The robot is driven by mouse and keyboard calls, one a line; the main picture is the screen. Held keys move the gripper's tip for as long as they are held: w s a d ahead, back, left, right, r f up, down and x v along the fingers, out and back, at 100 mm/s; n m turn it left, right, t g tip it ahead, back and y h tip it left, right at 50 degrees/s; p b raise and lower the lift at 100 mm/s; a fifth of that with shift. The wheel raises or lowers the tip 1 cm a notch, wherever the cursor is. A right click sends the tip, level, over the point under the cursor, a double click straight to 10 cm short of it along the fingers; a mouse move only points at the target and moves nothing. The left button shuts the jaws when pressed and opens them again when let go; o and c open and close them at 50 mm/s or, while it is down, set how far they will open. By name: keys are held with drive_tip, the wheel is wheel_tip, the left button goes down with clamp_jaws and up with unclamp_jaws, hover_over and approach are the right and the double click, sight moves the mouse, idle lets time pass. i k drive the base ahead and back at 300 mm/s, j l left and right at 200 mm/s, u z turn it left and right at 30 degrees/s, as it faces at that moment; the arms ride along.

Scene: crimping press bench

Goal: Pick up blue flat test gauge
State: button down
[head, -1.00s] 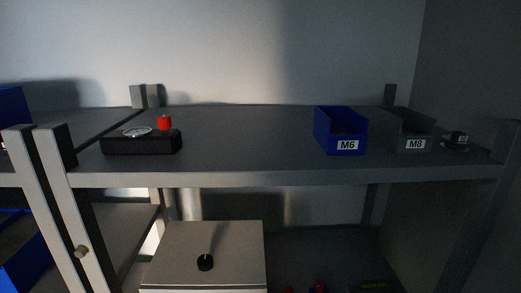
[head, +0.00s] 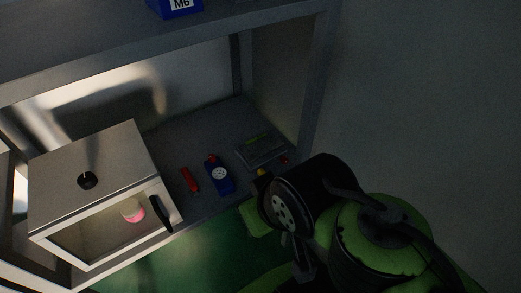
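A blue flat gauge (head: 218,178) with a round white dial and a red top lies on the lower shelf (head: 200,212), right of the box-like cabinet. A red stick-like object (head: 190,180) lies just left of it, apart from it. My green and black arm is at the lower right, in front of the shelf and apart from the gauge. The end of my arm is dark, so my gripper's fingers cannot be made out. Nothing covers the gauge.
A grey cabinet (head: 75,182) with a black knob, clear front and black handle stands on the left; a pink and white object (head: 134,212) shows inside. A flat tray-like item (head: 262,148) lies right of the gauge. The upper shelf (head: 90,48) overhangs behind, with a blue M6 bin (head: 178,12).

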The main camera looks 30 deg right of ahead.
sight(225, 186)
drive_tip(key=l+z, duration=0.15)
drive_tip(key=z, duration=0.8)
drive_tip(key=j+u, duration=0.1)
drive_tip(key=u, duration=0.3)
drive_tip(key=k+j+u, duration=0.1)
drive_tip(key=u, duration=0.3)
drive_tip(key=j+u, duration=0.2)
drive_tip(key=u, duration=0.2)
drive_tip(key=j+u, duration=0.15)
drive_tip(key=u, duration=0.25)
drive_tip(key=j+u, duration=0.15)
drive_tip(key=u, duration=0.3)
